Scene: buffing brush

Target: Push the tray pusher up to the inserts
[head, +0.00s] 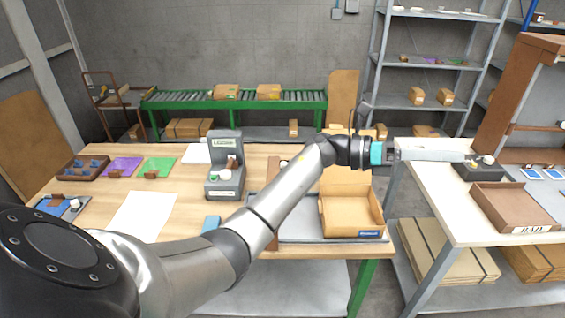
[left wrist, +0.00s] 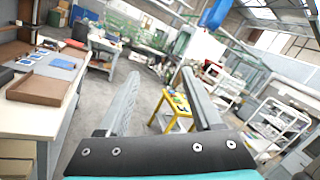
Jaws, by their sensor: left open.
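My left gripper (head: 458,155) reaches to the right, in the air over the near edge of the white side table. It is open and empty; its two fingers stand apart in the left wrist view (left wrist: 159,76). A grey tray (head: 300,231) lies at the right end of the wooden table, with a brown upright bar (head: 273,238) along its left side. This bar may be the tray pusher, but I cannot be sure. My forearm crosses in front of it and hides part of it. I cannot make out any inserts for certain. My right gripper is not in view.
An open cardboard box (head: 350,215) sits on the grey tray. A grey device (head: 224,182) stands mid-table, with white paper (head: 142,217) to its left. The side table (head: 437,205) holds a brown tray (head: 512,205) labelled BAD. A gap separates the tables.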

